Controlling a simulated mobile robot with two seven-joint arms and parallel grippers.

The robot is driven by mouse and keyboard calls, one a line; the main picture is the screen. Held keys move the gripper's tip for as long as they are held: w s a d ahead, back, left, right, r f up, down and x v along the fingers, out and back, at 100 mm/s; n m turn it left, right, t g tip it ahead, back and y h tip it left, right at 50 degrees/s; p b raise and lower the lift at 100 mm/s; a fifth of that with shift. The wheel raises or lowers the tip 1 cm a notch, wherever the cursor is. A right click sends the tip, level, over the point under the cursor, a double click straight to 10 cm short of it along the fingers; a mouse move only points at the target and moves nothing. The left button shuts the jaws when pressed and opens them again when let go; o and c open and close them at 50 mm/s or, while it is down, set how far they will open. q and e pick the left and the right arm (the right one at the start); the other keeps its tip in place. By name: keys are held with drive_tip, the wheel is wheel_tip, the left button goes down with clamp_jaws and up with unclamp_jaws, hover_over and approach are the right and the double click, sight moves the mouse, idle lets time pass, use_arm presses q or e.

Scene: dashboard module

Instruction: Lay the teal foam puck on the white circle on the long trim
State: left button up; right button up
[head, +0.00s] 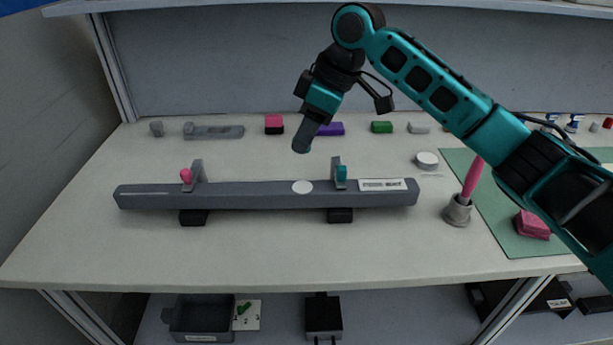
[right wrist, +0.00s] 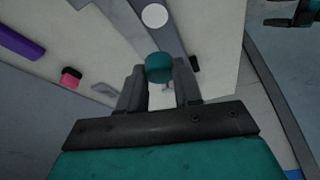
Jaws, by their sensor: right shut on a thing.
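The long trim (head: 250,195) is a dark grey bar lying across the table on two black blocks. The white circle (head: 302,187) is near its middle, bare; it also shows in the right wrist view (right wrist: 155,16). My right gripper (head: 303,143) is above and behind the trim, pointing down. It is shut on the teal foam puck (right wrist: 159,67), held between its fingertips, apart from the circle. In the head view the puck is mostly hidden by the fingers. A dark and teal part in the right wrist view's top right corner may be my left gripper (right wrist: 290,20).
Two grey clips stand on the trim, with a pink knob (head: 186,175) and a teal one (head: 341,173). Right are a cup with a pink stick (head: 458,211), a white disc (head: 427,160) and a green mat (head: 490,225). Coloured blocks line the back. The table front is clear.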

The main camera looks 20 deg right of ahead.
sight(299, 187)
wheel_tip(299, 187, down, 9)
drive_tip(key=shift+r+b, duration=0.1)
drive_tip(key=shift+b, duration=0.35)
drive_tip(key=o, duration=1)
drive_tip(key=p+v, duration=0.1)
drive_tip(key=v, duration=1.1)
drive_tip(key=shift+s, duration=0.1)
